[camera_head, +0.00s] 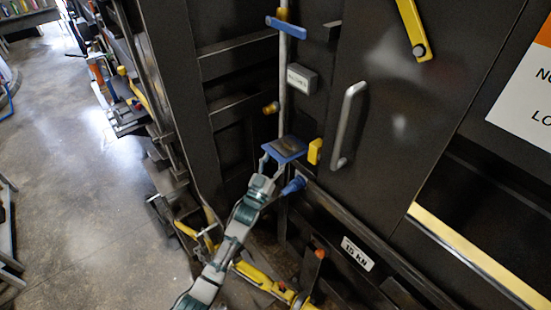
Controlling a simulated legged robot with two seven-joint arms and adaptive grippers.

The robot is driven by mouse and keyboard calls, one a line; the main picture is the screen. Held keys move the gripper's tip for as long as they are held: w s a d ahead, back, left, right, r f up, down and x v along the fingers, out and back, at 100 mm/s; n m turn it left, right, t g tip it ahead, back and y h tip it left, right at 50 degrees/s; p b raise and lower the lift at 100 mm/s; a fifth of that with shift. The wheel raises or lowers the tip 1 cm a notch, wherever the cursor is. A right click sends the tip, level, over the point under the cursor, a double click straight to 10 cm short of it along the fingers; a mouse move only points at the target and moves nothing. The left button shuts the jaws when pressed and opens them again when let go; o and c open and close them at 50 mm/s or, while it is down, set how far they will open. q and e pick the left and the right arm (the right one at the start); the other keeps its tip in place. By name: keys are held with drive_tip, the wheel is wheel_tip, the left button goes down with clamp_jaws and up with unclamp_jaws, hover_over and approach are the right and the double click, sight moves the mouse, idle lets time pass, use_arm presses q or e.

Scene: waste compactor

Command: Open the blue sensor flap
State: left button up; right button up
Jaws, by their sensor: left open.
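Two blue flaps show on the dark machine front, and I cannot tell by sight which one is the sensor flap. The lower blue flap (285,148) is a flat blue-edged plate with a dark middle. It sits at the foot of a thin grey vertical rod. The upper blue flap (286,27) is narrower and sits near the top of that rod. My left gripper (273,163) is open, with its fingers at the near edge of the lower flap. I cannot tell whether they touch it. My right gripper is not in view.
A yellow block (314,151) sits right of the lower flap, beside a door with a grey handle (348,125). A blue knob (293,186) is just below the flap. Yellow parts (262,279) lie low near my arm. Open concrete floor (75,180) is at left.

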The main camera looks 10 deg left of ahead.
use_arm(q)
drive_tip(key=v, duration=1.1)
drive_tip(key=shift+s+a, duration=0.15)
drive_tip(key=shift+a, duration=0.1)
drive_tip(key=shift+f, duration=0.15)
